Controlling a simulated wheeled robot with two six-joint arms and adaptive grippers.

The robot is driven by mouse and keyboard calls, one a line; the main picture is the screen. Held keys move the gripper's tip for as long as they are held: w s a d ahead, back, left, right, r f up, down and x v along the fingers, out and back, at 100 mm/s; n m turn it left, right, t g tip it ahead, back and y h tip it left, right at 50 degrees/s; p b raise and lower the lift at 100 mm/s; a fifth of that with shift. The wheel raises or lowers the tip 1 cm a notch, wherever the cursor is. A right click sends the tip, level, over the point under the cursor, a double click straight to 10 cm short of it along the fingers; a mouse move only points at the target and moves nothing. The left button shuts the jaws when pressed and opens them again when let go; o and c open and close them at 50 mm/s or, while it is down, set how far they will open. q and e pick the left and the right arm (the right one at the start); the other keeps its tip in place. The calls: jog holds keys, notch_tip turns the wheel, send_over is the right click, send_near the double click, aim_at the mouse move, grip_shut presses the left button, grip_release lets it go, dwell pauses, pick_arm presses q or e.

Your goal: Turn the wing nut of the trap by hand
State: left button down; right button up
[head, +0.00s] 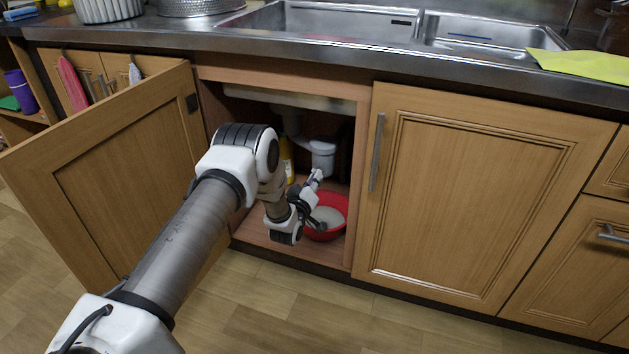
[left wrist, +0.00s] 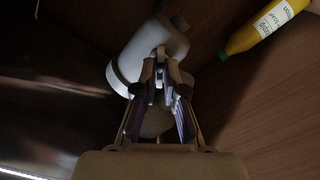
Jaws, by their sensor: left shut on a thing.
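The white trap (head: 322,156) hangs under the sink inside the open cabinet. In the left wrist view its pale, rounded body (left wrist: 150,55) is directly in front of my left gripper (left wrist: 162,62). The fingers are close together at the trap, shut on a small light part at its end that looks like the wing nut (left wrist: 160,52); the fingers hide most of it. In the head view my left gripper (head: 317,178) reaches into the cabinet, just below the trap. My right gripper is not in view.
A red bowl (head: 341,203) stands on the cabinet floor below the trap. A yellow bottle (head: 287,160) stands behind my arm and also shows in the left wrist view (left wrist: 262,28). The open left door (head: 115,170) and closed right door (head: 480,200) flank the opening.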

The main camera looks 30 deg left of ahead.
pick_arm(q)
jog(key=shift+r+m+p, duration=0.2)
jog(key=shift+m+p, duration=0.2)
jog(key=shift+m, duration=0.2)
jog(key=c, duration=1.2)
grip_release()
jog(key=shift+f, duration=0.25)
jog(key=shift+c, duration=0.2)
jog(key=p+v, duration=0.3)
jog(key=v, duration=0.3)
jog(key=v, duration=1.2)
